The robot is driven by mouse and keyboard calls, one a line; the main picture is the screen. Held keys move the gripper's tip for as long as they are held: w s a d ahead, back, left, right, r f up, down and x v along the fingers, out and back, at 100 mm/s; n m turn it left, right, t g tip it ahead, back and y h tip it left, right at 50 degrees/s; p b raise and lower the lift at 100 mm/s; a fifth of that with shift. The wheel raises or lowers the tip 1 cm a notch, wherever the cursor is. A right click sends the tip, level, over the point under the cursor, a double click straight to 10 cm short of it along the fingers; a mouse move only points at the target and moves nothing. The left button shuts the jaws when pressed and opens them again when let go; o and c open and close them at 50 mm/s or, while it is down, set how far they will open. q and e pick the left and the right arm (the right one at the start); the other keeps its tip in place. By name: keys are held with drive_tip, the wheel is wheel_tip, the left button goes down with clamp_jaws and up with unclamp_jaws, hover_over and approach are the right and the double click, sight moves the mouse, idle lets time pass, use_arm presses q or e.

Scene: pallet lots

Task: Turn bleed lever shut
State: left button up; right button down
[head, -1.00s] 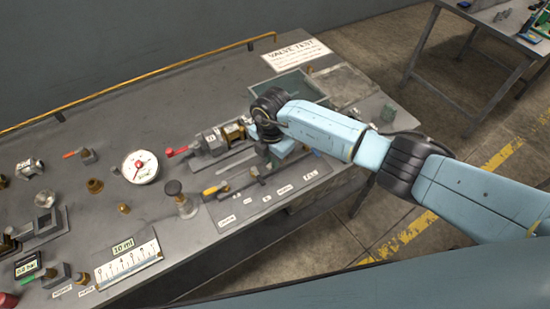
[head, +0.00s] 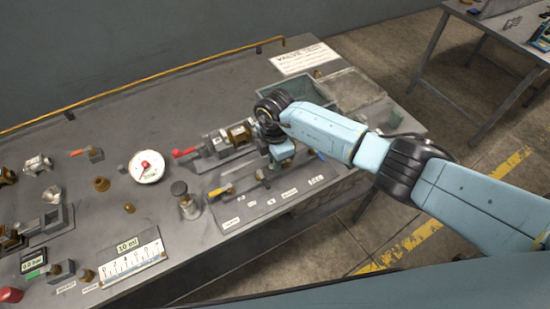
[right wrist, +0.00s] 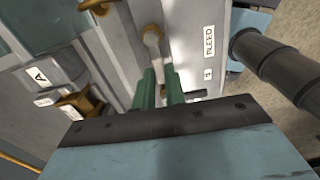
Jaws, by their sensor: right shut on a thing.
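The bleed lever (right wrist: 153,45) shows in the right wrist view as a pale grey bar with a brass-coloured end, beside a white label reading BLEED (right wrist: 209,42). My right gripper (right wrist: 160,85) has its green fingers on either side of the lever's near end and is shut on it. In the head view the right gripper (head: 281,155) is low over the right part of the bench, by the row of labels. My wrist and arm hide the lever there. My left gripper is not in view.
A valve block with a red handle (head: 184,153) stands left of the gripper. A yellow-handled lever (head: 221,190), a round gauge (head: 147,166) and a plunger-like part (head: 186,203) are further left. A green tray (head: 300,95) lies behind the wrist. The back middle of the bench is clear.

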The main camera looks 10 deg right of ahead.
drive_tip(key=c, duration=1.5)
unclamp_jaws()
drive_tip(key=shift+o, duration=0.2)
wheel_tip(320, 180, up, 14)
drive_tip(key=shift+f, duration=0.25)
